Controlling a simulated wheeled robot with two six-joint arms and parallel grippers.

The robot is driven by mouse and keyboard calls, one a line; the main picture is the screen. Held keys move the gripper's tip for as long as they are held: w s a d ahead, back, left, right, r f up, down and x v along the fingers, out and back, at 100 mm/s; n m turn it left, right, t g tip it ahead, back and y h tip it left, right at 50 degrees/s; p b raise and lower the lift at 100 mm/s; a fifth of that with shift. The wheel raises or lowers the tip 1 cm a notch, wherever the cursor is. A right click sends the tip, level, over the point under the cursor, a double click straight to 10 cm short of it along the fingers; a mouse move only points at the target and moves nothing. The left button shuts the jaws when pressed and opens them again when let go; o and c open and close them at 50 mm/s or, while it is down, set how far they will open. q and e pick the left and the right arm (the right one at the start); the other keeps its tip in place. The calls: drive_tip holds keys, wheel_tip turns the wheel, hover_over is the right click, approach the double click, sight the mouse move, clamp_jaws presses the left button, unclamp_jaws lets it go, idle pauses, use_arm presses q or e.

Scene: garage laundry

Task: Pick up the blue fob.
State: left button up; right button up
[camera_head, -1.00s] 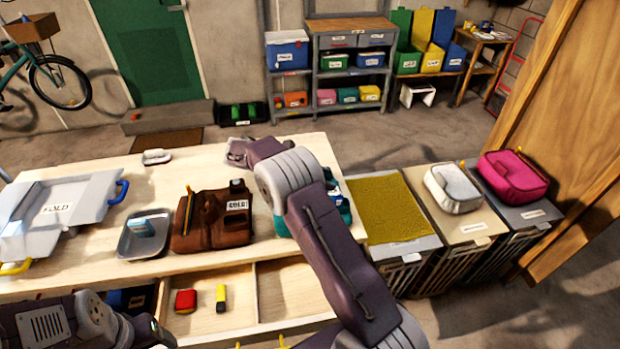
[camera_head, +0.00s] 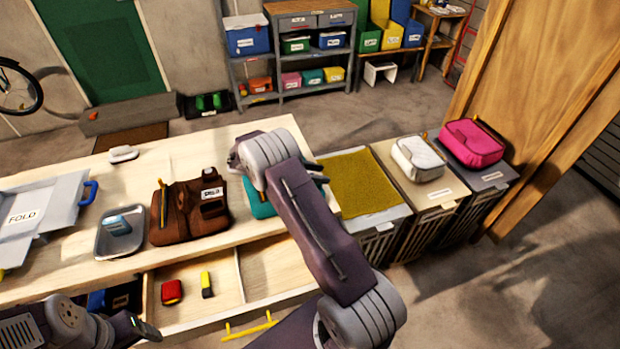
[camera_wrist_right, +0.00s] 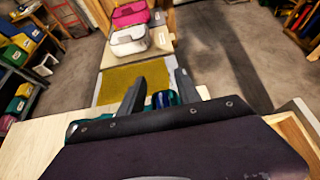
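A small blue block-like item (camera_head: 116,225) lies in a grey metal tray (camera_head: 103,243) on the worktop; I cannot tell whether it is the blue fob. In the right wrist view, a small glossy dark-blue thing (camera_wrist_right: 165,98) shows between the fingers of my right gripper (camera_wrist_right: 158,95), near a teal bag (camera_wrist_right: 196,97). The fingers stand apart and I see no grip on it.
An open drawer (camera_head: 238,270) holds a red item (camera_head: 172,291) and a yellow-black item (camera_head: 207,285). A brown bag (camera_head: 188,215) and a grey folding board (camera_head: 40,215) lie on the worktop (camera_head: 185,160). Hampers (camera_head: 385,218) stand right of it.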

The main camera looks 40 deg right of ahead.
drive_tip(key=shift+d+f, duration=0.1)
drive_tip(key=shift+d, duration=0.1)
drive_tip(key=shift+a, duration=0.15)
drive_tip(key=shift+c, duration=1.2)
clamp_jaws()
drive_tip(key=shift+r, duration=0.65)
wheel_tip(320, 180, up, 3)
drive_tip(key=shift+r, duration=0.15)
drive_tip(key=s+d+r, duration=0.1)
drive_tip(key=s+r, duration=0.2)
drive_tip(key=s, duration=0.2)
drive_tip(key=s+d+r+b, duration=0.1)
drive_tip(key=s+r, duration=0.2)
drive_tip(key=s, duration=0.3)
drive_tip(key=shift+s+d+r, duration=0.25)
drive_tip(key=shift+d+r, duration=0.05)
drive_tip(key=shift+d, duration=0.05)
